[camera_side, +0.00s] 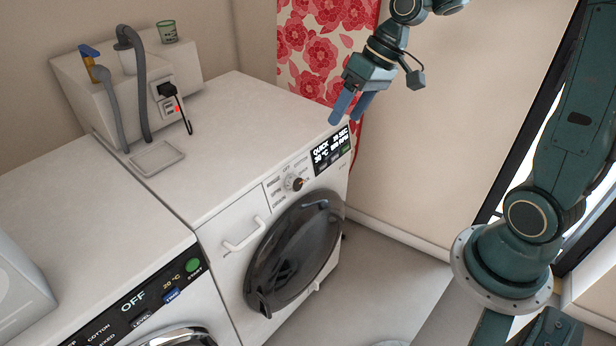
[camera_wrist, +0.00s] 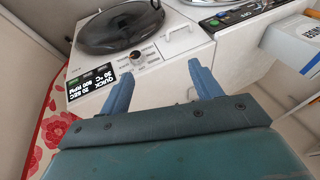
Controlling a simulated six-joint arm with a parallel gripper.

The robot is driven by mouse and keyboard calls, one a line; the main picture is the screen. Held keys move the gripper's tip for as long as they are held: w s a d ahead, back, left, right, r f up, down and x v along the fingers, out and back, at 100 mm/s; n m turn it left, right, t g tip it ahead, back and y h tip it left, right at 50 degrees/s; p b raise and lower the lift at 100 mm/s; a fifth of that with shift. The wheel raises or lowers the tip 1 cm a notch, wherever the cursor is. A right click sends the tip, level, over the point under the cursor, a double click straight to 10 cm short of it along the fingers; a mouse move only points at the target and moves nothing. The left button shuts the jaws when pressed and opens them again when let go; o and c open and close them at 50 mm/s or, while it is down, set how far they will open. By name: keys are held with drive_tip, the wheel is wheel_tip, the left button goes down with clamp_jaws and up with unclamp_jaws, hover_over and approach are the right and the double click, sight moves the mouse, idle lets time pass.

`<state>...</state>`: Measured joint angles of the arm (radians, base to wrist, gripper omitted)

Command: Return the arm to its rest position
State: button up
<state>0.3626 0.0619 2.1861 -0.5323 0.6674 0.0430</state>
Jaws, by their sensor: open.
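My gripper (camera_side: 351,106) is in the upper middle of the side view, above the back right corner of the right washing machine (camera_side: 225,165). Its two blue fingers point down and are apart, with nothing between them. In the wrist view my gripper (camera_wrist: 160,92) also shows open and empty, with the machine's top and front panel beyond the fingers. The right machine's lit display (camera_side: 331,146) reads "QUICK", and its round dark door (camera_side: 295,250) looks shut.
A second machine (camera_side: 130,300) with "OFF" on its display stands at left. A white box unit (camera_side: 90,95) with hoses, a plug and a green cup (camera_side: 167,32) stands behind. A red floral cloth (camera_side: 310,50) hangs at the back wall. Floor at right is clear.

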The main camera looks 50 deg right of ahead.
drive_tip(key=s+r+t+h, duration=0.1)
drive_tip(key=s+r+h, duration=0.1)
drive_tip(key=s, duration=0.6)
drive_tip(key=s+a+r+t+h, duration=0.1)
drive_tip(key=s+r, duration=0.4)
drive_tip(key=s, duration=0.4)
drive_tip(key=shift+s+a+h, duration=0.25)
drive_tip(key=shift+h, duration=0.15)
